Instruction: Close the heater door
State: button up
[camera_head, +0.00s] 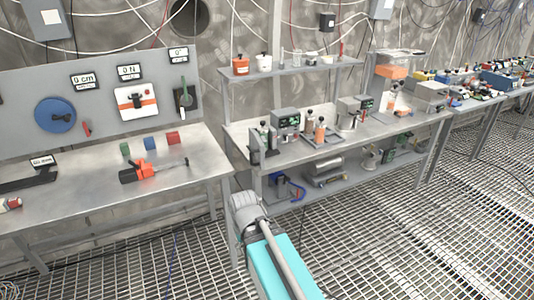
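I cannot tell for sure which device is the heater, and no door stands out clearly at this size. A tall grey unit with an orange block and clear panels (394,72) stands at the right end of the middle bench. Two grey boxes with small displays, the left one (287,122) and the right one (349,112), stand on the same bench. My grey arm link and turquoise body part show at the bottom centre; my gripper's fingers do not show.
The middle bench (390,127) has a raised shelf (290,70) with jars and a lower shelf with devices. The left bench (85,190) holds small blocks and an orange-black tool (143,172) before an instrument panel (105,95). The grated floor (400,230) is open at right.

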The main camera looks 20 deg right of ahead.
aim_at(259, 151)
jog(key=z, duration=0.4)
jog(key=i, duration=1)
jog(key=u, duration=1.65)
jog(key=k, duration=0.15)
jog(key=z, duration=0.45)
